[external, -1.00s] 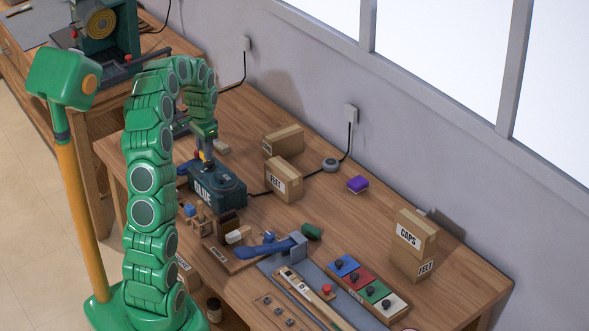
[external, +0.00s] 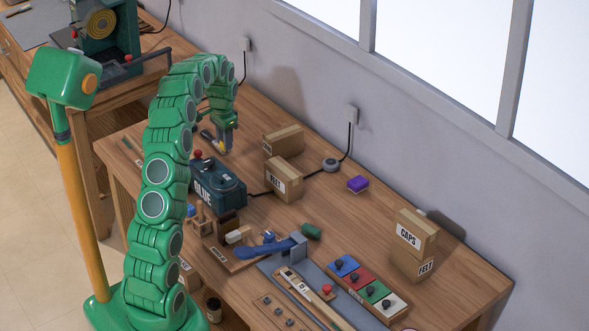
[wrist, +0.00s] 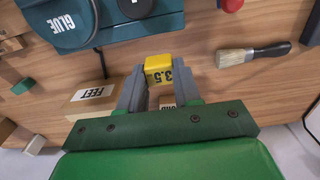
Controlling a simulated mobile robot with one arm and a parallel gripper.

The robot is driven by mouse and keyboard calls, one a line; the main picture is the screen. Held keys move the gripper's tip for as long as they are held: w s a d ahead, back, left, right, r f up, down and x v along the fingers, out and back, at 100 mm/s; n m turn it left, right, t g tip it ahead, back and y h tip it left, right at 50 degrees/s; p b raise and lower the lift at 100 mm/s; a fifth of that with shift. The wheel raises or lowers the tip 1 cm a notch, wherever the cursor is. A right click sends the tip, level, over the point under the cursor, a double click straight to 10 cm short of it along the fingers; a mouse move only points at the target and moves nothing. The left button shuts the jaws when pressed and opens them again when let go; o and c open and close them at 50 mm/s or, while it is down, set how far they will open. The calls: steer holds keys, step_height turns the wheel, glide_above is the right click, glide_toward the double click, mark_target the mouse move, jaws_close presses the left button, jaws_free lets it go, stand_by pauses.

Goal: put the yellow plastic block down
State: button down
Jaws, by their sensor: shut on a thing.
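The yellow plastic block (wrist: 159,64), marked with black "3.5", is held between the two grey fingertips of my gripper (wrist: 152,78) in the wrist view. In the external view my gripper (external: 224,146) points down over the back left part of the bench, behind the glue pot and left of the cardboard boxes. The fingers hide much of the block there. I cannot tell whether the block touches the wood.
The dark teal glue pot (external: 218,183) stands in front of my gripper. A box marked FEET (external: 284,180) and another carton (external: 283,141) are to its right. A brush (wrist: 252,55) lies on the bench nearby. Bare wood (wrist: 205,78) shows between brush and gripper.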

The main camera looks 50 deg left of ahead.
steer(key=shift+w+a+f, duration=0.9)
steer(key=shift+w+f, duration=0.25)
steer(key=shift+f, duration=0.1)
steer(key=shift+w+a+f, duration=0.9)
steer(key=shift+w+f, duration=0.2)
steer(key=shift+f, duration=0.2)
steer(key=shift+w+a+f, duration=0.9)
steer(key=shift+w+f, duration=0.25)
steer(key=shift+f, duration=0.1)
steer(key=shift+w+f, duration=0.1)
steer(key=shift+f, duration=1.5)
steer(key=shift+f, duration=0.1)
steer(key=c, duration=0.8)
jaws_free()
step_height(320, 180, up, 12)
steer(key=shift+r, duration=0.15)
